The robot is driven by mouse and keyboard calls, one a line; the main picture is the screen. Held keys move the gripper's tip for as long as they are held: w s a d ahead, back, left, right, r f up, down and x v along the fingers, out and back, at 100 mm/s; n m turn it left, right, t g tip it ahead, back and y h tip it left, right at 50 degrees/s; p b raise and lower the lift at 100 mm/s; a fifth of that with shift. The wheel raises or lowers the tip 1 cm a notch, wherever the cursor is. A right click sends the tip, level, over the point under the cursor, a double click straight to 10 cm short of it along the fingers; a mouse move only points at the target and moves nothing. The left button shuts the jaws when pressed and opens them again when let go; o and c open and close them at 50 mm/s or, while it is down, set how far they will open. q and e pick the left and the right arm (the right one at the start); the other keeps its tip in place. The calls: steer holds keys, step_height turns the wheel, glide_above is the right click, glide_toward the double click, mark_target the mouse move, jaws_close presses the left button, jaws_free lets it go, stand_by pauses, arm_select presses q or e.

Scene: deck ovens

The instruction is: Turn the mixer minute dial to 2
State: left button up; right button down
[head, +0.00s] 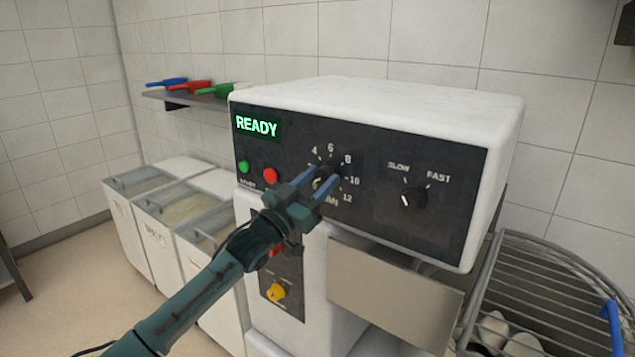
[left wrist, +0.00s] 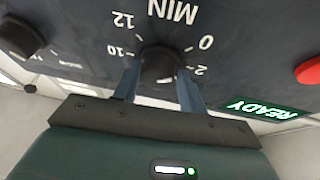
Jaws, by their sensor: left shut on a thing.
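The mixer's black minute dial (left wrist: 158,66) sits on the dark front panel, in a ring of numbers with MIN beneath it. In the head view the dial (head: 327,171) is mostly hidden behind my left gripper (head: 324,182). The left wrist view shows the panel upside down. There the blue fingers of my left gripper (left wrist: 158,82) stand on either side of the dial, shut on it. The labels 0, 2, 10 and 12 are readable, but I cannot tell which number the dial's mark points to. My right gripper is not in view.
A green READY display (head: 257,126), a green button (head: 244,167) and a red button (head: 270,175) are left of the dial. A SLOW/FAST knob (head: 413,197) is to its right. A yellow knob (head: 276,292) is below. A wire guard (head: 545,262) stands at lower right.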

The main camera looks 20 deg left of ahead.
arm_select(q)
steer(key=m+g+h, duration=0.1)
steer(key=m, duration=0.1)
steer(key=m+p, duration=0.1)
steer(key=m, duration=0.2)
steer(key=shift+d+r+g+h, duration=0.1)
steer(key=shift+g+h, duration=0.3)
steer(key=shift+m+g+p, duration=0.3)
steer(key=shift+m+p, duration=0.1)
steer(key=shift+m, duration=0.5)
steer(key=shift+m+g+h, duration=0.3)
steer(key=shift+m+h, duration=0.1)
steer(key=shift+m, duration=0.2)
steer(key=shift+p, duration=0.35)
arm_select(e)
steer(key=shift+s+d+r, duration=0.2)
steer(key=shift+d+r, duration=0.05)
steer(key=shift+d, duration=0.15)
arm_select(q)
steer(key=shift+f+m, duration=0.2)
steer(key=shift+m, duration=0.3)
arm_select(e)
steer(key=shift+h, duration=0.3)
arm_select(q)
steer(key=o, duration=0.6)
steer(key=shift+o, duration=1.4)
steer(key=shift+r, duration=0.1)
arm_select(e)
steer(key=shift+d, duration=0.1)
